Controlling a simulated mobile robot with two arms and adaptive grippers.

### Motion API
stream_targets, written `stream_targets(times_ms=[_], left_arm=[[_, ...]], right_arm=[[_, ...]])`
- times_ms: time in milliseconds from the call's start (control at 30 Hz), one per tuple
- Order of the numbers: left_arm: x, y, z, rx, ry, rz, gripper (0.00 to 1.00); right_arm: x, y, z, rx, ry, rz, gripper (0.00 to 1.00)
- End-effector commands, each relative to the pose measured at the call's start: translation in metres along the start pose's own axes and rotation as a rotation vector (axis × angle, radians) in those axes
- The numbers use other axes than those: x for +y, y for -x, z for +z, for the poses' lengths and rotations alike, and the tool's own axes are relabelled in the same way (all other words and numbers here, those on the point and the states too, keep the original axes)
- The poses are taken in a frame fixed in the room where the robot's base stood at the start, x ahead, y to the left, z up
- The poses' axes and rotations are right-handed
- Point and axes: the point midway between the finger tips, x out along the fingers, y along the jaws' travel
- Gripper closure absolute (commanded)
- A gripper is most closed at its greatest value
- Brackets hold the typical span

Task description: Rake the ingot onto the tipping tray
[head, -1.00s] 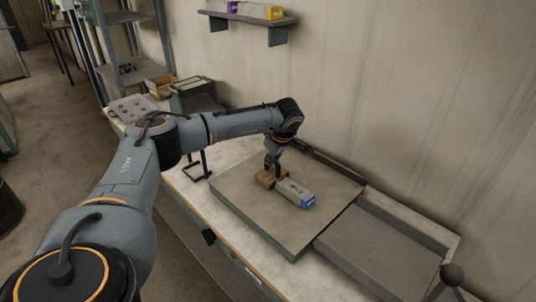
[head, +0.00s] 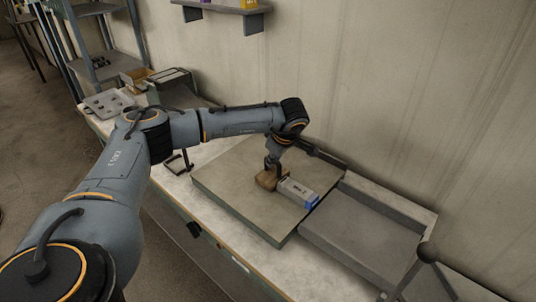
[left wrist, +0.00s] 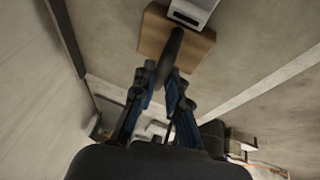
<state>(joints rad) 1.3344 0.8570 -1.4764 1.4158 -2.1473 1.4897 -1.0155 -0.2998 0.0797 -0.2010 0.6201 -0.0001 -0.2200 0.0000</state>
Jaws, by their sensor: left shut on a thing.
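The ingot (head: 298,192), a grey block with a blue end, lies on a raised grey slab (head: 235,200). Its blue end is at the slab's edge beside the tipping tray (head: 360,235). My left gripper (head: 273,162) is shut on the dark handle of a rake, whose brown block head (head: 266,180) stands against the ingot's rear end. In the left wrist view the fingers (left wrist: 160,82) close around the handle, the rake head (left wrist: 155,35) is beyond, and part of the ingot (left wrist: 193,8) shows at the top edge. My right gripper is not in view.
A black ball-topped lever (head: 428,252) stands at the tray's near right. The wall runs behind the bench. A small dark stand (head: 178,163), a pale panel (head: 108,102) and boxes are at the left. A shelf (head: 235,10) hangs above.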

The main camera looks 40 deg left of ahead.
Motion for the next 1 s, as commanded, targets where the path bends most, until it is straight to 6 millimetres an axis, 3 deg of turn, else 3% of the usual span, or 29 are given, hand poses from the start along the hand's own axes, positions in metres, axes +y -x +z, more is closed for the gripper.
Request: stream_targets(times_ms=[1000], left_arm=[[0.001, 0.031, 0.077, -0.002, -0.002, 0.002, 1.00]], right_arm=[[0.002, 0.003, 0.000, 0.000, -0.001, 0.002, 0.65]])
